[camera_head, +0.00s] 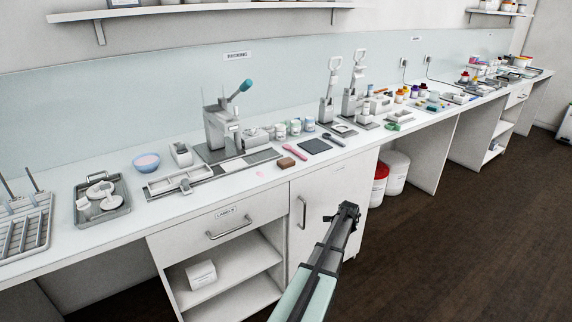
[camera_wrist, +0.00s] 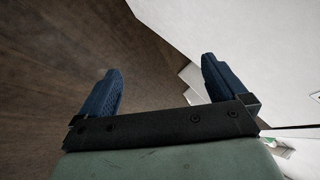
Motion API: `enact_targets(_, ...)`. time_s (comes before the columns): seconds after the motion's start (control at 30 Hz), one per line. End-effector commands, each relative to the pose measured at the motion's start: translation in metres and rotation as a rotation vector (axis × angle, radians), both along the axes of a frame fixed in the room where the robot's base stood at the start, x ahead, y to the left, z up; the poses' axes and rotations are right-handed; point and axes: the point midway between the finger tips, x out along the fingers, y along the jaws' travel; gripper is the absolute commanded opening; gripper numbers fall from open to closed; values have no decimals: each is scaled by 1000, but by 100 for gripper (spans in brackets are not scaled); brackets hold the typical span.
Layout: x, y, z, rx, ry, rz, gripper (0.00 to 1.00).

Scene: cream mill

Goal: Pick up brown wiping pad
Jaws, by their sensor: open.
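The brown wiping pad (camera_head: 286,162) is a small brown block lying flat on the white counter near its front edge, above the cabinet door. My gripper (camera_head: 349,208) is in front of the cabinet, below the counter top and to the right of the pad, apart from it. In the wrist view my gripper (camera_wrist: 160,85) shows two blue fingers spread wide with nothing between them. The pad is not in the wrist view, which shows dark floor and white cabinet surfaces.
A pink tool (camera_head: 295,152), a dark square mat (camera_head: 315,146) and a dark-handled tool (camera_head: 333,139) lie near the pad. A press with a teal handle (camera_head: 222,125) stands behind. A metal tray (camera_head: 180,181) is to the left. The cabinet door handle (camera_head: 303,212) sticks out below.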

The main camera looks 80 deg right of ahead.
Motion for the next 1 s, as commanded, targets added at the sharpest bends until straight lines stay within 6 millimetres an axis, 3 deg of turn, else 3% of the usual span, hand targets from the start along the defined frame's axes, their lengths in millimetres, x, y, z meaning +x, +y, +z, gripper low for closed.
enact_targets(0.1, -15, -22, 56, -57, 182, 106, 99)
enact_targets(0.27, -18, -47, 134, -105, 469, 282, 99)
enact_targets(0.5, 15, -79, 240, -85, 869, 582, 99)
enact_targets(0.7, 76, -99, 291, 41, 1021, 869, 99)
enact_targets(1.0, 176, -94, 326, 296, 895, 1295, 99)
